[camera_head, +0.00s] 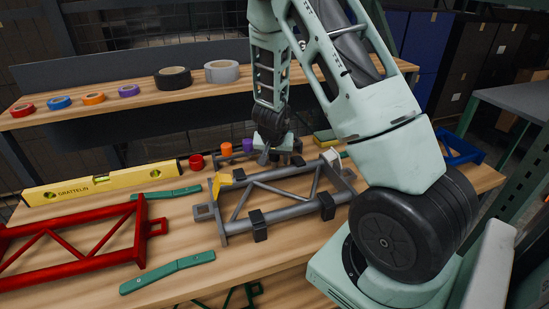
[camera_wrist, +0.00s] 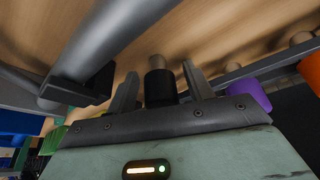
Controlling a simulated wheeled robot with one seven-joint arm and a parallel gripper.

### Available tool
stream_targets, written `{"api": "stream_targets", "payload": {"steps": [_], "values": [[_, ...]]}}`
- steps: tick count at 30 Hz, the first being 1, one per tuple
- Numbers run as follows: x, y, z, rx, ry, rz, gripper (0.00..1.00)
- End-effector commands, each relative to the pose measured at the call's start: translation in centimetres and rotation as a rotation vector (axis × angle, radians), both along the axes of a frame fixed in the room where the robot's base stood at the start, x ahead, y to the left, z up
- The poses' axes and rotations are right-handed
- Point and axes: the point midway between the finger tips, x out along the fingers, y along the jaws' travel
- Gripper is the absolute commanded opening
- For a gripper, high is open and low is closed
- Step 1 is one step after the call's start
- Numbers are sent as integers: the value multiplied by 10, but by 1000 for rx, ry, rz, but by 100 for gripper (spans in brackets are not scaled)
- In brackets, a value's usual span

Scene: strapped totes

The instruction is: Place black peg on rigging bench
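My gripper (camera_wrist: 160,80) points down at the bench, with its two fingers apart on either side of the black peg (camera_wrist: 160,88). Narrow gaps seem to show between the peg and both fingers, so it looks open around the peg. In the head view my gripper (camera_head: 267,156) is low behind the grey truss frame, and I cannot make out the black peg there. A purple peg (camera_head: 248,145) and an orange peg (camera_head: 226,149) stand in a row beside the gripper. The rigging bench (camera_head: 175,231) has a wooden top.
The grey truss frame (camera_head: 285,207) lies close in front of my gripper. A red frame (camera_head: 75,262), a yellow level (camera_head: 105,183) and a green bar (camera_head: 167,272) lie on the left. Tape rolls stand on a back shelf (camera_head: 140,99). Bare wood shows between the frames.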

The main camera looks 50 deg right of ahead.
Motion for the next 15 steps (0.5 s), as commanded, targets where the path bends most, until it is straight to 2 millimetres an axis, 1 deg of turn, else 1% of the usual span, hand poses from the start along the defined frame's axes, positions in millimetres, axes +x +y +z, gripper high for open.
{"api": "stream_targets", "payload": {"steps": [4, 7, 11, 15], "values": [[0, 0, 2, 0, 0, -1, 52], [-1, 2, 11, -1, 0, 1, 52], [-6, 9, 34, -2, -1, 3, 52], [-13, 19, 63, -1, -1, 4, 52]]}}
